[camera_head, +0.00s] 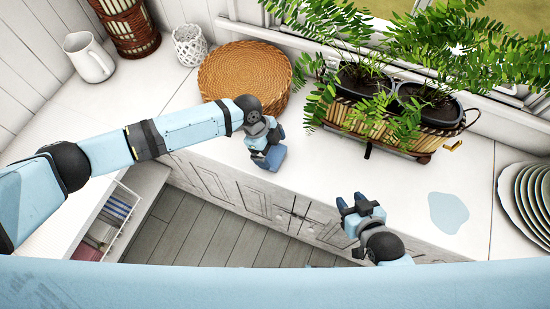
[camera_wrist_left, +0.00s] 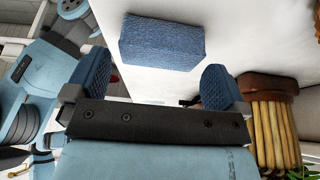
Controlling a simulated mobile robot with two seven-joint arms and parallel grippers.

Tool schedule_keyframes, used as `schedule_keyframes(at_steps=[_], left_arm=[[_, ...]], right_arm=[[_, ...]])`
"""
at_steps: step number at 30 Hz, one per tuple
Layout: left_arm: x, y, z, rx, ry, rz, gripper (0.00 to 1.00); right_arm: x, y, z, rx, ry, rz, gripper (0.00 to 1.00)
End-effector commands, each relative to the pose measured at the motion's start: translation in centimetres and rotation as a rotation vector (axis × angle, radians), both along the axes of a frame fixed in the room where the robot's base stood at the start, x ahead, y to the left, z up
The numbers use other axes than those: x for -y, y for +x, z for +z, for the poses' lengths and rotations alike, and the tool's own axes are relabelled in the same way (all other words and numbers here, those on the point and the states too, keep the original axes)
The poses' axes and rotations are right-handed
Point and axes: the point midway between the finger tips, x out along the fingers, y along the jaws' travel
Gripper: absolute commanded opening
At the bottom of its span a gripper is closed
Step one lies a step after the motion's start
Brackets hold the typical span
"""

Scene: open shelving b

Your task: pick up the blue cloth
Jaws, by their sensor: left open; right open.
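A blue cloth (camera_wrist_left: 162,42), textured and folded into a block, lies on the white counter in the left wrist view. It lies just beyond my left gripper (camera_wrist_left: 156,66), between the lines of its two blue fingers, which are apart with nothing between them. In the head view, my left gripper (camera_head: 266,158) is low over the counter near its front edge; I cannot clearly tell the cloth from the blue fingers there. My right gripper (camera_head: 357,203) is open and empty near the front edge, further right.
A planter basket (camera_head: 400,135) with ferns stands at the back right. A round woven mat (camera_head: 245,75) lies behind my left gripper. A flat light blue patch (camera_head: 447,212) lies on the right of the counter, beside stacked plates (camera_head: 528,200). A white pitcher (camera_head: 90,57) stands far left.

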Motion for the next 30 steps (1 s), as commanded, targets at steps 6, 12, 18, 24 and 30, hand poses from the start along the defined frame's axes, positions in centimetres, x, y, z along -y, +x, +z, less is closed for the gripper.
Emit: schedule_keyframes(at_steps=[6, 12, 18, 24, 30], left_arm=[[1.2, -0.5, -3.1, 0.0, 0.0, 0.001, 1.0], [1.2, -0.5, -3.0, 0.0, 0.0, 0.001, 1.0], [1.2, -0.5, -3.0, 0.0, 0.0, 0.001, 0.67], [1.2, -0.5, -3.0, 0.0, 0.0, 0.001, 0.67], [1.2, -0.5, -2.1, 0.0, 0.0, 0.001, 0.67]], right_arm=[[-0.4, -0.2, -2.7, -0.009, 0.003, 0.006, 0.42], [-0.2, -0.3, -2.8, -0.013, -0.001, 0.004, 0.42], [0.0, -0.2, -2.8, -0.011, -0.002, 0.001, 0.42], [0.1, -0.1, -2.6, -0.007, -0.004, 0.0, 0.42], [0.1, -0.1, -1.8, -0.006, -0.003, 0.001, 0.42]])
